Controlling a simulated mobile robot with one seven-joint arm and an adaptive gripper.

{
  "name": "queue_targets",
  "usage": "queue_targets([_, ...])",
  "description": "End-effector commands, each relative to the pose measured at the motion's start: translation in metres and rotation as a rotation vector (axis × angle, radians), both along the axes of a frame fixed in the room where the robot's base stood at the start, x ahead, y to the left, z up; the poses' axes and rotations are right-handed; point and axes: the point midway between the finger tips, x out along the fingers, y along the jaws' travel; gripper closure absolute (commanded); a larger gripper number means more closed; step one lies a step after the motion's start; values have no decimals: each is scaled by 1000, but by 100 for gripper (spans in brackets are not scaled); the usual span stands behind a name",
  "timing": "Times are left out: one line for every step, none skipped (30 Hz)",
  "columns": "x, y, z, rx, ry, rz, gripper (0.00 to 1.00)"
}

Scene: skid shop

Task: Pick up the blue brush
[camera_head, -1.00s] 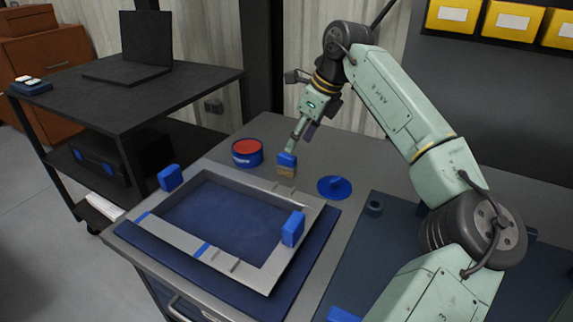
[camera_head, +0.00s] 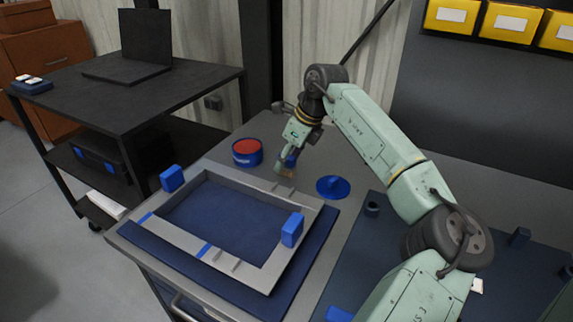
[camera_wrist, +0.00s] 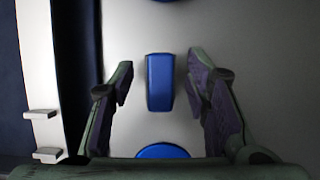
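The blue brush (camera_head: 292,160) stands upright on the grey bench with its tan bristles down, partly hidden behind my gripper. In the wrist view the brush (camera_wrist: 160,82) shows from above as a narrow blue block. My gripper (camera_wrist: 160,80) is open, with one finger on each side of the brush and a visible gap to each. In the head view my gripper (camera_head: 291,155) is low over the brush. I cannot tell how far the fingertips reach down along it.
A blue can with a red top (camera_head: 246,151) stands left of the brush. A round blue lid (camera_head: 333,187) with a knob lies to its right. A grey frame (camera_head: 268,264) with blue blocks lies in front on a blue mat. The bench behind the brush is clear.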

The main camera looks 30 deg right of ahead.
Motion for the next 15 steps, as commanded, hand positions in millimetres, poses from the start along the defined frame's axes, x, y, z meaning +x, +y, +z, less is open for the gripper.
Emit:
queue_targets([0, 0, 0, 0, 0, 0, 62])
queue_targets([0, 0, 0, 0, 0, 0, 64])
queue_targets([0, 0, 0, 0, 0, 0, 67])
queue_targets([0, 0, 0, 0, 0, 0, 69])
queue_targets([0, 0, 0, 0, 0, 0, 71])
queue_targets([0, 0, 0, 0, 0, 0, 74])
queue_targets([0, 0, 0, 0, 0, 0, 76])
queue_targets([0, 0, 0, 0, 0, 0, 78])
queue_targets([0, 0, 0, 0, 0, 0, 80])
queue_targets([0, 0, 0, 0, 0, 0, 82])
queue_targets([0, 0, 0, 0, 0, 0, 84])
queue_targets([0, 0, 0, 0, 0, 0, 87])
queue_targets([0, 0, 0, 0, 0, 0, 89])
queue_targets([0, 0, 0, 0, 0, 0, 91])
queue_targets([0, 0, 0, 0, 0, 0, 94])
